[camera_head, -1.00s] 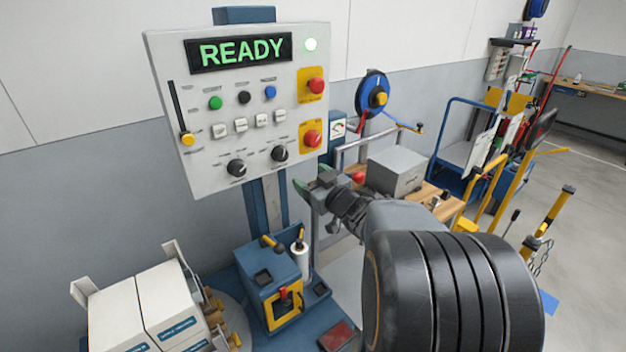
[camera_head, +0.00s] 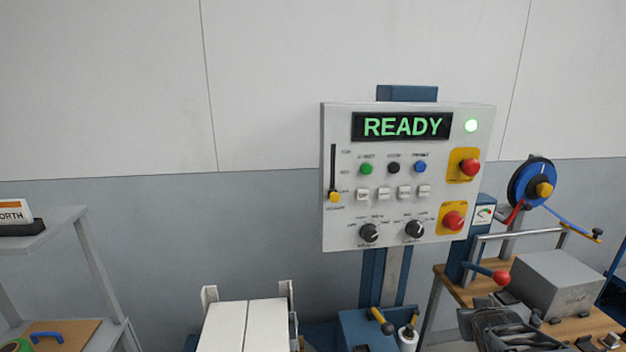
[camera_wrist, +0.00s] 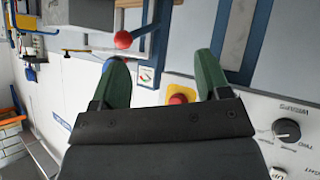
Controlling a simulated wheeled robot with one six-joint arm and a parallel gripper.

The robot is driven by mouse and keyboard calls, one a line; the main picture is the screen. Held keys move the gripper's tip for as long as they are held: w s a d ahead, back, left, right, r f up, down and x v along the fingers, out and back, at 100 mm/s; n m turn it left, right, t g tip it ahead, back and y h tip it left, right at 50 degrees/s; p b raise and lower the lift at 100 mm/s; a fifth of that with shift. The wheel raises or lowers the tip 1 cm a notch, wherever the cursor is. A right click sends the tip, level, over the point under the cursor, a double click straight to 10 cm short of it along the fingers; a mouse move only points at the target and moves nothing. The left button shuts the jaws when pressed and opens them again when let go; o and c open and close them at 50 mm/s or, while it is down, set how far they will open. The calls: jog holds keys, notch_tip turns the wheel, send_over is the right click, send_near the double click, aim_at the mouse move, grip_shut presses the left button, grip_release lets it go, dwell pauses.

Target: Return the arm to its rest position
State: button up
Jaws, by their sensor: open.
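My gripper (camera_wrist: 160,88) shows in the wrist view with its two green fingertips spread apart and nothing between them. In the head view only a dark part of my arm shows at the lower right, in front of the wooden bench; the fingertips cannot be made out there. The control panel (camera_head: 343,230) stands on a blue post and its display (camera_head: 402,126) reads READY with a lit green lamp beside it. In the wrist view a red button on a yellow plate (camera_wrist: 178,98) lies beyond the fingertips, apart from them.
A wooden bench (camera_head: 462,293) with a grey box (camera_head: 558,283) and a red-knobbed lever (camera_head: 500,277) stands right of the panel. A grey shelf (camera_head: 40,240) is at the left. The wall above is clear.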

jog(key=s+a+g+y, duration=0.1)
jog(key=s+a, duration=0.2)
jog(key=a, duration=0.3)
jog(key=s+a+n+g+y, duration=0.1)
jog(key=s+a+g+y, duration=0.1)
jog(key=s+a, duration=0.2)
jog(key=s+a+n+g+y, duration=0.1)
jog(key=s+a, duration=0.3)
jog(key=a, duration=0.6)
jog(key=shift+g+y, duration=0.6)
jog(key=shift+g, duration=0.1)
